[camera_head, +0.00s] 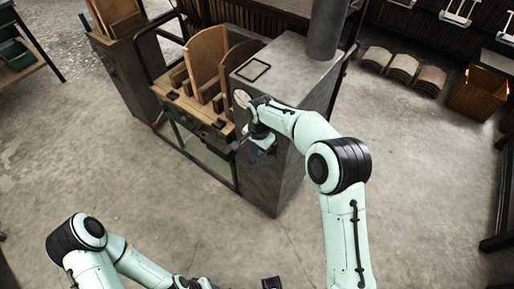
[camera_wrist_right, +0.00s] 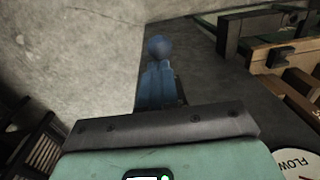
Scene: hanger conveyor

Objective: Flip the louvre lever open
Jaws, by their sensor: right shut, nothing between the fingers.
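The louvre lever appears as a blue bar with a round knob (camera_wrist_right: 157,75) in the right wrist view, just beyond the dark edge of my gripper's body. Its lower part is hidden there. A small blue part (camera_head: 263,143) shows below my right wrist in the head view, against the side of the grey metal cabinet (camera_head: 280,178). My right gripper (camera_head: 245,137) is shut and empty, close to the cabinet's front left edge; its fingertips are hard to make out. My left gripper (camera_head: 271,283) shows only partly at the bottom edge, so its jaws cannot be judged.
A round dial marked FLOW (camera_wrist_right: 299,161) is on the cabinet beside my right wrist. A wooden rack with boards (camera_head: 207,60) stands left of the cabinet, and a grey duct (camera_head: 326,30) rises from its top. The concrete floor (camera_head: 130,165) in front is clear.

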